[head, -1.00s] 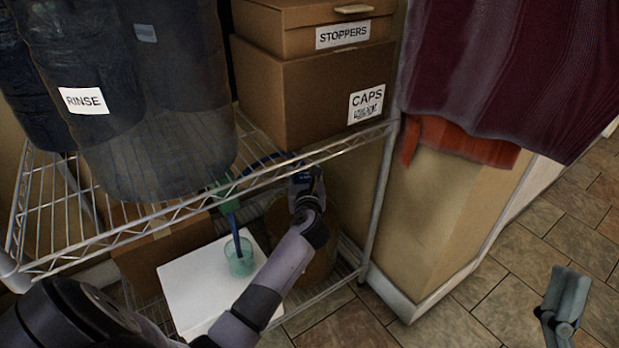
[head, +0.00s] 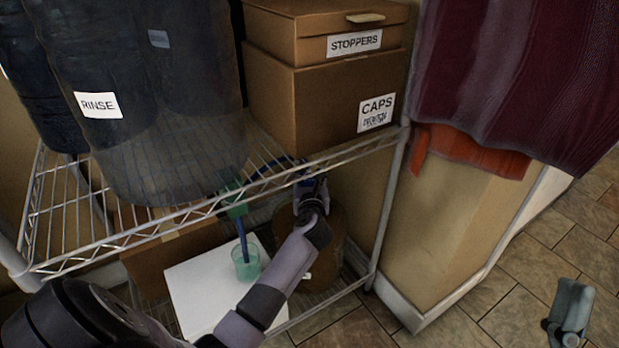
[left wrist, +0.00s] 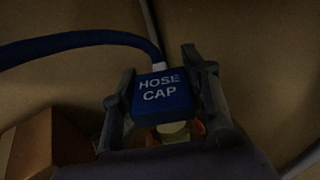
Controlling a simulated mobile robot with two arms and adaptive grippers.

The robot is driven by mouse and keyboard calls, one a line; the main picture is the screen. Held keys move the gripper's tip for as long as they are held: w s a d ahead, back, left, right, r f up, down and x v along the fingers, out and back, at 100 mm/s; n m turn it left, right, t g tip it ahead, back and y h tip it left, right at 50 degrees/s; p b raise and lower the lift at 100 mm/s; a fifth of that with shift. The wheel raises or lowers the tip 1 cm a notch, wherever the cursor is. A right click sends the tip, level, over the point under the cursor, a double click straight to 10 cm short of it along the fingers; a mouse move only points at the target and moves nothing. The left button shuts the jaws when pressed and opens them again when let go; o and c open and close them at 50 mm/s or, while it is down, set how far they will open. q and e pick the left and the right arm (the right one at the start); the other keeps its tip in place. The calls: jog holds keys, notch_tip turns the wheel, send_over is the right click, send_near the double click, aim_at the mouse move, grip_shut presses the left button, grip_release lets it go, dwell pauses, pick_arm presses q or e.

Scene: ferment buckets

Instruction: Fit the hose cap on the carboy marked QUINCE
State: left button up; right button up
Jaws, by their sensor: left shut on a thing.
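The hose cap (left wrist: 160,92) is a blue block marked HOSE CAP, with a blue hose (left wrist: 85,42) leading left from it in the left wrist view. My left gripper (head: 313,188) is shut on it, and its fingers (left wrist: 163,85) flank the cap. A pale stub (left wrist: 173,130) shows just below the cap; I cannot tell what it is. In the head view a brown round vessel (head: 335,235), perhaps the carboy, stands behind my left arm on the lower shelf. No QUINCE mark is visible. A grey jointed part at lower right looks like my right gripper (head: 568,312); its jaws are unclear.
The wire shelf's front rail (head: 130,240) crosses above my left forearm. Dark RINSE buckets (head: 165,130) and the STOPPERS (head: 285,38) and CAPS (head: 300,105) boxes stand on it. A teal cup (head: 246,264) holding a blue tube stands on a white board (head: 200,290) below.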

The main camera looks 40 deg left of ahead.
jog(key=shift+w+f, duration=0.15)
jog(key=shift+w, duration=0.05)
pick_arm(q)
jog(key=shift+f, duration=0.1)
pick_arm(e)
jog(key=shift+w+f+g+h, duration=0.3)
jog(key=shift+f, duration=0.05)
dwell(0.8)
jog(key=shift+w+a+f+g, duration=0.1)
jog(key=shift+w+f+g, duration=0.1)
jog(key=shift+w+g, duration=0.1)
pick_arm(q)
jog(key=shift+p, duration=0.3)
pick_arm(e)
jog(key=shift+w+f, duration=0.15)
jog(key=shift+f, duration=0.1)
jog(key=shift+f, duration=0.1)
jog(key=shift+w+f+g, duration=0.1)
jog(key=shift+f+g, duration=0.1)
jog(key=shift+g, duration=0.1)
pick_arm(q)
jog(key=shift+f, duration=0.1)
pick_arm(e)
jog(key=shift+r, duration=0.2)
